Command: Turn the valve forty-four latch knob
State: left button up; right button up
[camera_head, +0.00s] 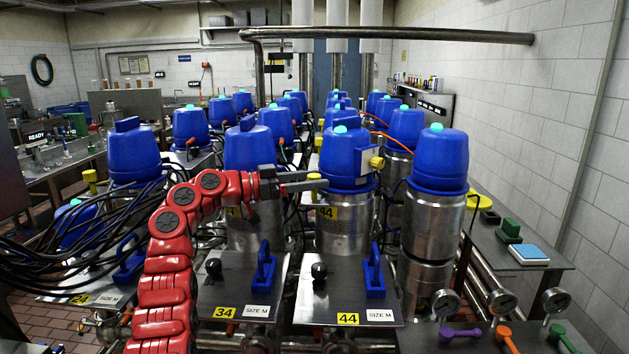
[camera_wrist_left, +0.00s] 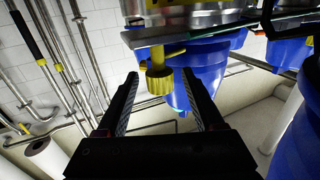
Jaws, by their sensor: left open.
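Valve forty-four has a rounded blue head (camera_head: 345,150) on a steel body (camera_head: 343,228), with a yellow 44 label on the body. A yellow knob (camera_head: 377,163) sits on the right of its head. A small yellow piece (camera_head: 315,177) shows at its left side, partly covered by my left gripper (camera_head: 305,182). The left wrist view shows a ribbed yellow knob (camera_wrist_left: 158,82) in the gap between the open fingers of my left gripper (camera_wrist_left: 165,90), with space on both sides. I cannot tell whether the fingertips reach around it. My right gripper is not in view.
Below stands a plate marked 44 (camera_head: 345,308) with a black knob (camera_head: 319,271) and a blue handle (camera_head: 372,275). Neighbouring blue-headed valves (camera_head: 437,160) crowd both sides. Black cables (camera_head: 80,225) hang at the left. A side bench (camera_head: 545,252) stands at the right.

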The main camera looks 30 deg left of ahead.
pick_arm(q)
jog(key=b+v, duration=0.4)
jog(key=v, duration=1.2)
jog(key=shift+s+a, duration=0.2)
